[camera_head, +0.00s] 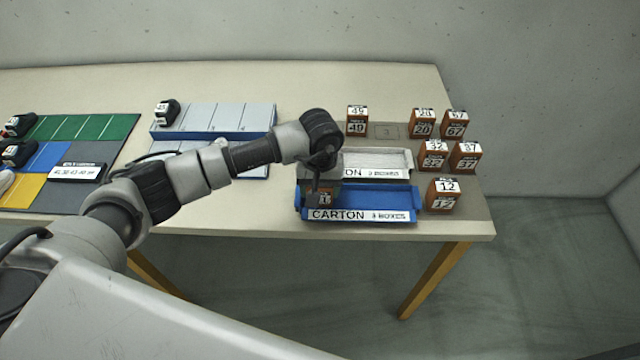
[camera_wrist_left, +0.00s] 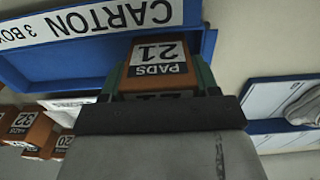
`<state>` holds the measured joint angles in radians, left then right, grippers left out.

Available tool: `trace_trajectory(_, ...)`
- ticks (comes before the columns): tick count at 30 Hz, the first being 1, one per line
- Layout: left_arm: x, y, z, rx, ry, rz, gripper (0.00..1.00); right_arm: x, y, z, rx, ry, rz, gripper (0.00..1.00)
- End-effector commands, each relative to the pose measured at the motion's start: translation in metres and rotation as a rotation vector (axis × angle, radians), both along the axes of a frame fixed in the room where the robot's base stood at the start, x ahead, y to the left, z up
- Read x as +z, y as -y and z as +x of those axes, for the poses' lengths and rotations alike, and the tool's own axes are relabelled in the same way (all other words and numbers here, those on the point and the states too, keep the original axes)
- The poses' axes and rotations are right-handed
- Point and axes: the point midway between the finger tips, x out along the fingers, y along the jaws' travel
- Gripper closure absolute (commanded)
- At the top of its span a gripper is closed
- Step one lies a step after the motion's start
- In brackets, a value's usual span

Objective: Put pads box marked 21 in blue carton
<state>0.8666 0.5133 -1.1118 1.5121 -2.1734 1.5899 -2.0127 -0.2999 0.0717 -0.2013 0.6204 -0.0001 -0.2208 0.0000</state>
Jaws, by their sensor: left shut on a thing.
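The brown pads box marked 21 (camera_wrist_left: 158,62) is between the fingers of my left gripper (camera_wrist_left: 160,85), label facing the wrist camera. The gripper is shut on it. In the head view the left gripper (camera_head: 322,190) points down at the left end of the blue carton (camera_head: 402,202), and the box (camera_head: 324,199) shows low between the fingers, behind the carton's labelled front wall. I cannot tell whether the box touches the carton floor. The blue carton (camera_wrist_left: 60,72) also shows behind the box in the wrist view. The right gripper is not in view.
A white carton (camera_head: 400,160) stands just behind the blue one. Several numbered brown boxes, including 12 (camera_head: 442,196), 32 (camera_head: 432,155) and 49 (camera_head: 356,121), stand behind and to the right. Coloured mats (camera_head: 85,127) and a blue-edged panel (camera_head: 235,118) lie to the left.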

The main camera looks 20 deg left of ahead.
Motion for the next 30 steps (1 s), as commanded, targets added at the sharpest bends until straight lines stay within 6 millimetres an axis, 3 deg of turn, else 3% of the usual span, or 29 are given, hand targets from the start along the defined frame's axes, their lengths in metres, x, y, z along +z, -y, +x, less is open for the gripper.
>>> trace_trajectory(6,-0.004,0.0,0.0,0.0,0.001,0.0,0.64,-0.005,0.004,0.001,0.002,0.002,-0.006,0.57)
trace_trajectory(7,-0.003,0.0,0.0,0.0,0.0,0.0,0.37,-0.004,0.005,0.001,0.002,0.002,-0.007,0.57)
trace_trajectory(12,-0.002,0.0,0.0,0.001,0.0,0.0,0.14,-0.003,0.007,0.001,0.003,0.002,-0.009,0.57)
trace_trajectory(23,0.004,0.0,0.001,0.0,0.002,0.0,0.14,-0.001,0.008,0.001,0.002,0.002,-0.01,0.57)
trace_trajectory(30,0.048,0.0,0.001,-0.002,0.006,0.0,0.14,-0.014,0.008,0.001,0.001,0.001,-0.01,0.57)
